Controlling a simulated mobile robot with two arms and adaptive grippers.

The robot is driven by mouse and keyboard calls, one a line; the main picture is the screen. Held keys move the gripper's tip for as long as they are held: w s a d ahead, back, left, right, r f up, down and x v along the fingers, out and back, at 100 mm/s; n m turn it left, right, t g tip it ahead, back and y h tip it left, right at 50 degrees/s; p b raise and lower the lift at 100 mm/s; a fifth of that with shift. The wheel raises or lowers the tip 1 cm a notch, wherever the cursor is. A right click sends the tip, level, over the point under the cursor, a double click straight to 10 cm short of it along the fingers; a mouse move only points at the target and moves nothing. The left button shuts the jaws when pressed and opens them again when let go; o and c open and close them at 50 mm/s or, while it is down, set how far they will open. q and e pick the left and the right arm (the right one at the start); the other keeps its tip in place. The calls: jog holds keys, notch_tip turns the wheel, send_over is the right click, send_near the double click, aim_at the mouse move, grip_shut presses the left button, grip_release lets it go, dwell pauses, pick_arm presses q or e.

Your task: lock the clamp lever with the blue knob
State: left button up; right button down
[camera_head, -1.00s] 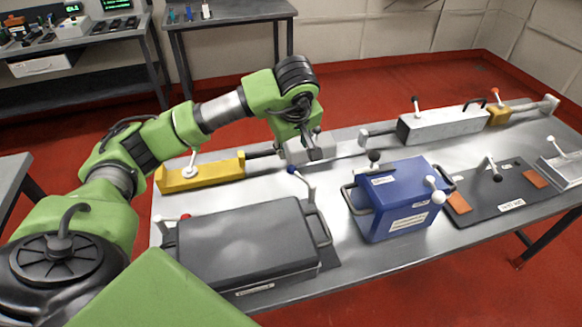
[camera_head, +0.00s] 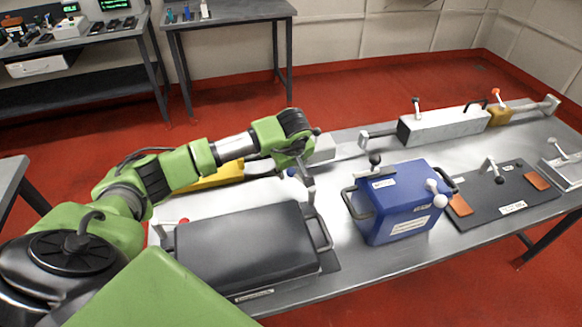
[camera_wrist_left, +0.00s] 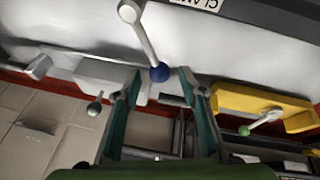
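The clamp lever with the blue knob (camera_head: 292,172) stands at the far right corner of the dark grey case. In the left wrist view its pale arm (camera_wrist_left: 140,38) slants down to the blue knob (camera_wrist_left: 160,72). My left gripper (camera_head: 304,168) is right by the knob in the head view, and its fingers partly overlap the lever. In the left wrist view the two fingers of my left gripper (camera_wrist_left: 160,84) are spread apart, with the blue knob in line with the gap between them. Contact cannot be told. My right gripper is not in view.
The dark grey case (camera_head: 245,245) lies in front of the lever. A yellow block (camera_head: 225,178) sits behind, partly hidden by my arm. A blue box (camera_head: 400,205) stands to the right. A light grey block (camera_head: 322,148) is just behind the gripper.

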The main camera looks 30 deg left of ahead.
pick_arm(q)
jog(key=shift+x, duration=0.9)
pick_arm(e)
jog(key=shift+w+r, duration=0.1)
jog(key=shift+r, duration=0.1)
